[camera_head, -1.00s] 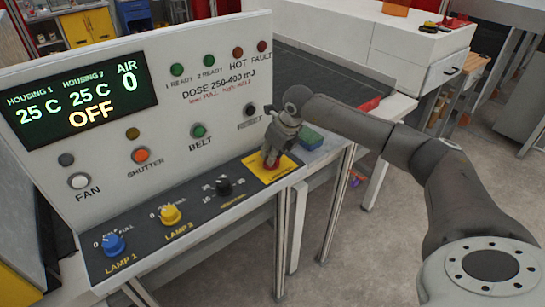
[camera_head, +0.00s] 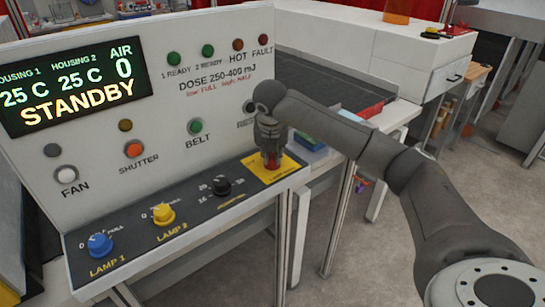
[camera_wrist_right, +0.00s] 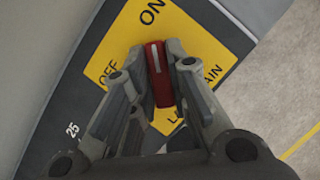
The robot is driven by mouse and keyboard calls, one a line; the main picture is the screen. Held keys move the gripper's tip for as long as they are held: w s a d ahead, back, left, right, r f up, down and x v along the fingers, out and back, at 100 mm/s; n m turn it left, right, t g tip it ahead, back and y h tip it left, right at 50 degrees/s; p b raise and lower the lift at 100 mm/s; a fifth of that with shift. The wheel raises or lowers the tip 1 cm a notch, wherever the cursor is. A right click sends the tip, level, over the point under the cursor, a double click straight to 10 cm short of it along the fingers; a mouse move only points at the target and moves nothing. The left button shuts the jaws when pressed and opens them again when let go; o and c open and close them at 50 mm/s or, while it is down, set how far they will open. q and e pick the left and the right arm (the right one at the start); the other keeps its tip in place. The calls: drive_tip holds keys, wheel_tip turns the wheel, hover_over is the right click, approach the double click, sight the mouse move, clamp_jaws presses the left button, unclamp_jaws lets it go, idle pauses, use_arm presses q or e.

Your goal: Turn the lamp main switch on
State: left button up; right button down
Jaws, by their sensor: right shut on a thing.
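The lamp main switch (camera_head: 272,164) is a red handle on a yellow plate (camera_head: 252,170) at the right end of the panel's sloped dark strip. In the right wrist view, the red handle (camera_wrist_right: 157,72) has a white line that points toward the word ON. The word OFF is to its left. My right gripper (camera_head: 271,157) is over the switch, with its fingers (camera_wrist_right: 157,85) on both sides of the handle, shut on it. The display (camera_head: 75,88) reads STANDBY. The fingers partly cover the plate's lettering. My left gripper is out of view.
Lamp 1's blue knob (camera_head: 100,245), lamp 2's yellow knob (camera_head: 163,214) and a black knob (camera_head: 221,185) line the strip left of my gripper. Upright buttons and lights stand behind. Open floor (camera_head: 400,270) is at the right.

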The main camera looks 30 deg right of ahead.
drive_tip(key=shift+s+a+f+m+g, duration=0.1)
drive_tip(key=shift+f+m+g, duration=0.25)
drive_tip(key=shift+m, duration=0.15)
drive_tip(key=c, duration=1.4)
unclamp_jaws()
drive_tip(key=shift+r, duration=0.1)
drive_tip(key=shift+r, duration=0.15)
drive_tip(key=v, duration=1.1)
drive_tip(key=shift+a+r, duration=0.1)
drive_tip(key=shift+r, duration=0.1)
drive_tip(key=shift+s+f, duration=0.1)
